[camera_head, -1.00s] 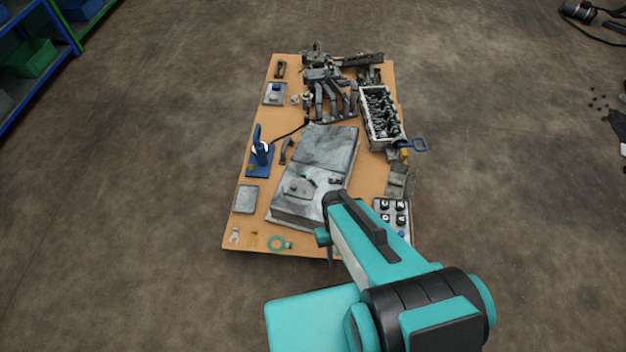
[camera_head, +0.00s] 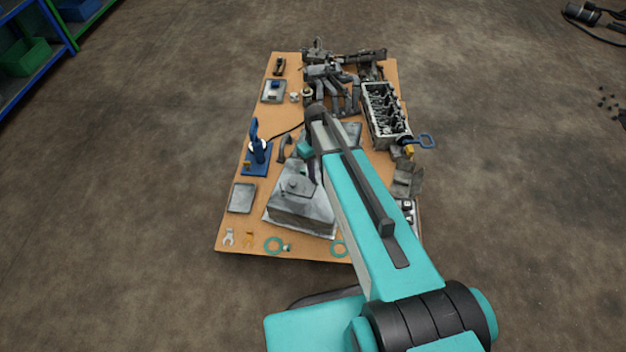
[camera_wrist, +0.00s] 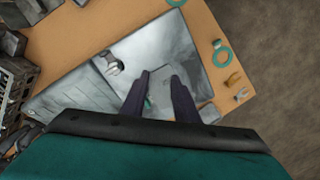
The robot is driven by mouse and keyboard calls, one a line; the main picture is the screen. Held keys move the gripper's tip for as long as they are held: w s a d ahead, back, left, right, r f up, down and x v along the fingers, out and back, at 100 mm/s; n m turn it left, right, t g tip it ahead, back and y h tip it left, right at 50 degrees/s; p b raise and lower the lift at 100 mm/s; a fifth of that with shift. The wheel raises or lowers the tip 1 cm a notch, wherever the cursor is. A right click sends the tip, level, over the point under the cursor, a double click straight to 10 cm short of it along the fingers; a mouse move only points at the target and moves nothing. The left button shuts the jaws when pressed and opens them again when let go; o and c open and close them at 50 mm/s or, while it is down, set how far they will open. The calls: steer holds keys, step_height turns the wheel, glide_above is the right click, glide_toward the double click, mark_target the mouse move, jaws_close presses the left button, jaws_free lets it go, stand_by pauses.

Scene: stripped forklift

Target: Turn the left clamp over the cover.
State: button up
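The cover is a worn grey metal housing (camera_head: 300,212) near the front of the board; its bare face shows in the wrist view (camera_wrist: 158,42). A small grey raised piece (camera_head: 297,185), which looks like the left clamp, stands on it. In the wrist view a grey piece shows partly between my fingers, but its outline is unclear. Another small metal clamp (camera_wrist: 111,64) lies left of my fingers there. My gripper (camera_wrist: 160,75) is open, its two dark fingers apart above the cover. I cannot tell whether they touch anything. My arm hides the cover's right part in the head view.
A blue upright tool (camera_head: 257,150) stands left of the cover, beside a grey square plate (camera_head: 241,198). Wrenches (camera_head: 228,237) and teal rings (camera_head: 273,245) lie at the front edge. A cylinder head (camera_head: 384,112) is at the right, with pipes (camera_head: 335,95) behind.

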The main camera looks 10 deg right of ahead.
steer(key=w+r+b, duration=0.1)
steer(key=w+r, duration=0.2)
steer(key=w, duration=0.3)
steer(key=shift+n+t, duration=0.4)
steer(key=shift+f, duration=0.1)
step_height(320, 180, down, 14)
steer(key=shift+r+b, duration=0.2)
steer(key=shift+b, duration=1)
jaws_close()
steer(key=shift+a, duration=0.1)
